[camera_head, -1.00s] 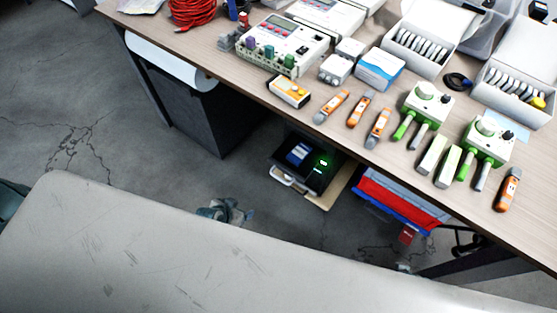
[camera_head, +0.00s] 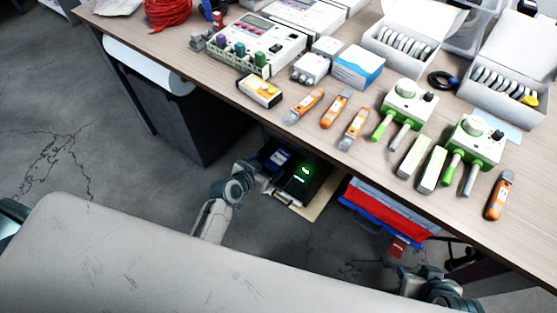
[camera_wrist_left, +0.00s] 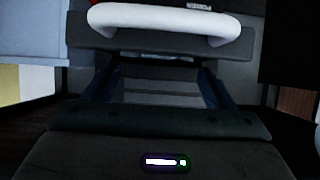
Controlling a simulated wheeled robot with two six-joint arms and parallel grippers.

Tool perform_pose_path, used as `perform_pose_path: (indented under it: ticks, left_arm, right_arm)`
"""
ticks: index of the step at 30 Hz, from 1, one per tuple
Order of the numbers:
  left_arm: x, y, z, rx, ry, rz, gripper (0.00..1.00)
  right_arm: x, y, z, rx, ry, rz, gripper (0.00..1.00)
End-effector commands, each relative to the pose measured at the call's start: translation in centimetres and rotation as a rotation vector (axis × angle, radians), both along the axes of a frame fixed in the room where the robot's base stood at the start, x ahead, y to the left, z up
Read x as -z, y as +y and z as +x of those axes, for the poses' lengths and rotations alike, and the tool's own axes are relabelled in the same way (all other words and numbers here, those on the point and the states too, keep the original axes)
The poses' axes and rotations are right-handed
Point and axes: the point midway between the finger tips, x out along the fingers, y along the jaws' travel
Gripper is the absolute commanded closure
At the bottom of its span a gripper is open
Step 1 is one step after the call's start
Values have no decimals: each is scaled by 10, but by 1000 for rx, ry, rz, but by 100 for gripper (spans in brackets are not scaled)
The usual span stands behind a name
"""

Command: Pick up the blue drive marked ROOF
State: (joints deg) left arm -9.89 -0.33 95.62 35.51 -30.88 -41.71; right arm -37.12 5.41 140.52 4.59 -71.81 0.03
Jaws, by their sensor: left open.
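My left gripper (camera_head: 262,180) is at the near left side of this unit, low under the bench edge, apart from the drive as far as I can tell. In the left wrist view its two dark fingers (camera_wrist_left: 158,78) stand apart with nothing gripped, facing a white handle (camera_wrist_left: 165,20) on a dark front. My right arm's dark joints show at the lower right; its fingertips cannot be made out.
The workbench (camera_head: 400,200) overhangs the unit, with orange testers, green-handled devices and white boxes on it. A dark cabinet (camera_head: 195,120) stands left of the unit, and a red and blue bin (camera_head: 385,212) stands right of it. Bare floor lies at the left.

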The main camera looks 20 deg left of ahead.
Motion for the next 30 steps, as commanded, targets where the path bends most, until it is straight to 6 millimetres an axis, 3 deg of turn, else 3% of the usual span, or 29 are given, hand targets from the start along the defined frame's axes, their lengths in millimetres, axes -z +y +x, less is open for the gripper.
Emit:
perform_pose_path:
  ticks: [10,19,20,27,30]
  left_arm:
    - [20,-16,38,0,0,-1,22]
    - [23,-18,43,0,1,0,22]
    - [23,-18,43,0,1,0,24]
    - [23,-17,43,0,1,0,71]
    - [23,-17,43,-1,0,0,74]
  right_arm:
    - [4,2,3,0,-28,12,64]
    - [3,3,5,0,-40,17,64]
    - [3,3,4,0,-39,17,64]
    - [4,3,3,0,-36,18,64]
    - [4,4,2,1,-35,18,64]
